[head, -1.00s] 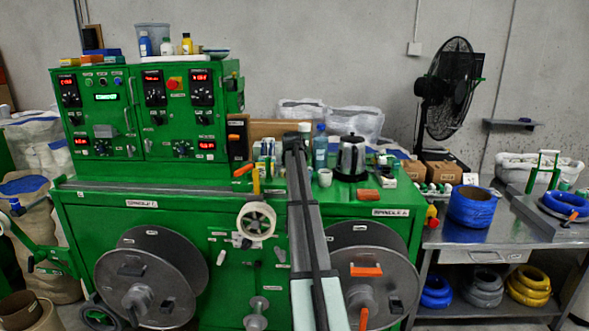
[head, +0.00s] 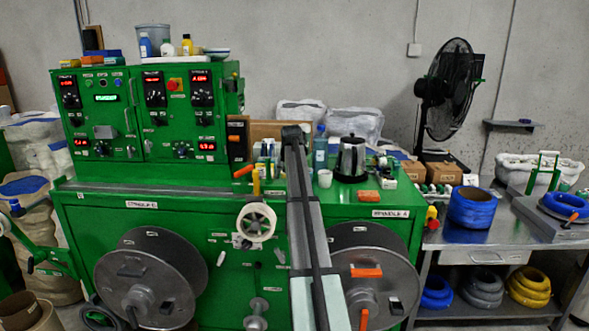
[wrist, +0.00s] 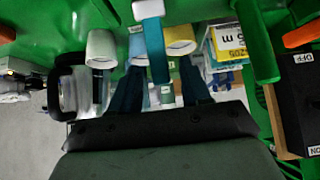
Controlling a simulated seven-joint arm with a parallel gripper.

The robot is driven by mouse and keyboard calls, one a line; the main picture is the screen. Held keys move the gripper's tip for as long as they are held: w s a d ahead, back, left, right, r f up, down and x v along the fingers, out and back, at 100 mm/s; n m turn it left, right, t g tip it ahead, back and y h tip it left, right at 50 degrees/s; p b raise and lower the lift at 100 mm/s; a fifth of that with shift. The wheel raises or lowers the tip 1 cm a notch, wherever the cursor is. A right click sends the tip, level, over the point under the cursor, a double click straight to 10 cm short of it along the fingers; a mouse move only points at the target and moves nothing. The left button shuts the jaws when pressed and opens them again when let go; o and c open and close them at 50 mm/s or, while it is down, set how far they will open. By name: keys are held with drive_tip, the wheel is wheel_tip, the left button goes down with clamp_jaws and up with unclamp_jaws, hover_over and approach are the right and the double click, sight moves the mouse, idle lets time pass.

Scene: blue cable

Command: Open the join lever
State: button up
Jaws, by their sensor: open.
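No lever has a readable "join" label, so I cannot tell which is the join lever. On the green machine (head: 185,215), an orange-handled lever (head: 243,171) sits left of my arm, below a dark switch box (head: 237,150) with an orange part. In the wrist view the box (wrist: 300,95) shows OFF and ON at the right, with an orange handle (wrist: 302,34) above it. My gripper (wrist: 160,78) is open, its dark fingers apart and apparently empty. A teal strip with a pale end (wrist: 153,40) shows between them. In the head view my gripper (head: 293,134) is over the machine's top.
A kettle (head: 351,158), a white cup (head: 325,178) and a blue bottle (head: 320,148) stand right of my gripper. A white tape roll (head: 256,222) is on the machine front, left of my arm. A metal table (head: 475,235) with a blue cable coil (head: 471,207) is at right.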

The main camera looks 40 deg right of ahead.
drive_tip(key=v, duration=0.9)
idle(0.3)
